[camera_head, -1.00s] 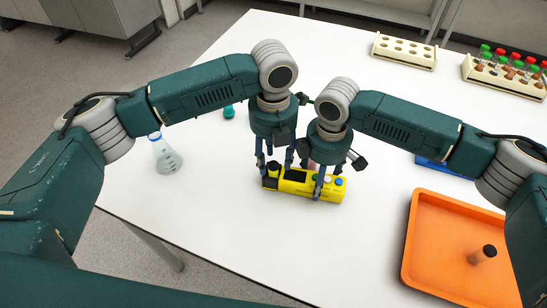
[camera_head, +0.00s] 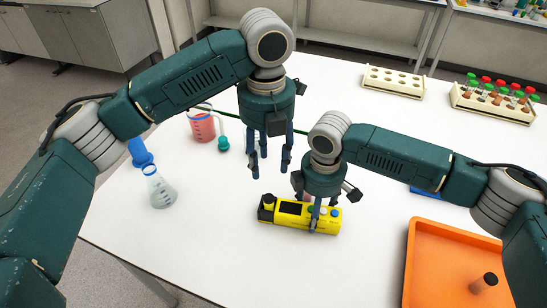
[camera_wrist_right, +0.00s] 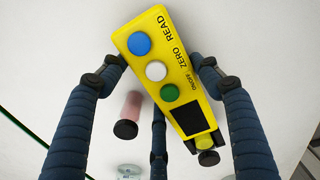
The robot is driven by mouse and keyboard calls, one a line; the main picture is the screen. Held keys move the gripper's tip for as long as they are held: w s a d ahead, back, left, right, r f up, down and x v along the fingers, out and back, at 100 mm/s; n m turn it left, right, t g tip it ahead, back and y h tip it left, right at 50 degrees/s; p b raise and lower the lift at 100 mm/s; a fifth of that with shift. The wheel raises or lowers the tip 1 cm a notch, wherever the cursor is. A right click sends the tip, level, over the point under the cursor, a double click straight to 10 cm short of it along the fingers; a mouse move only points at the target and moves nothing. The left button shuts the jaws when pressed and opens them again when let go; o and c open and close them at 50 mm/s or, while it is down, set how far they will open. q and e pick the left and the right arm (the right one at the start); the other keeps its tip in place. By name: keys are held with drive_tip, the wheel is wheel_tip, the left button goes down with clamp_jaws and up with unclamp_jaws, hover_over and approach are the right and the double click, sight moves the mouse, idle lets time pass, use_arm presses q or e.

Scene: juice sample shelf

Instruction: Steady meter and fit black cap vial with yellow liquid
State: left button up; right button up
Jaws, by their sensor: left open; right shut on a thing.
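The yellow meter (camera_head: 291,218) lies on the white table, with a dark screen and coloured buttons. My right gripper (camera_head: 318,212) is shut on its button end; in the right wrist view the fingers flank the meter (camera_wrist_right: 150,53). A black cap (camera_head: 267,201) stands at the meter's left end. The right wrist view shows this dark cap (camera_wrist_right: 208,158) with a yellowish part beside it, apparently the vial seated in the meter; its liquid is mostly hidden. My left gripper (camera_head: 269,170) is open and empty, above and behind that end, apart from it.
A pink vial with a dark cap (camera_wrist_right: 126,128) is beside the meter. An orange tray (camera_head: 412,262) with a dark-capped vial (camera_head: 484,283) is at right. A flask (camera_head: 160,188) and a beaker of red liquid (camera_head: 202,128) stand left. Racks (camera_head: 393,82) (camera_head: 492,104) are at the back.

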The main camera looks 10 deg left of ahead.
idle(0.3)
drive_tip(key=o, duration=1.6)
drive_tip(key=shift+c, duration=0.2)
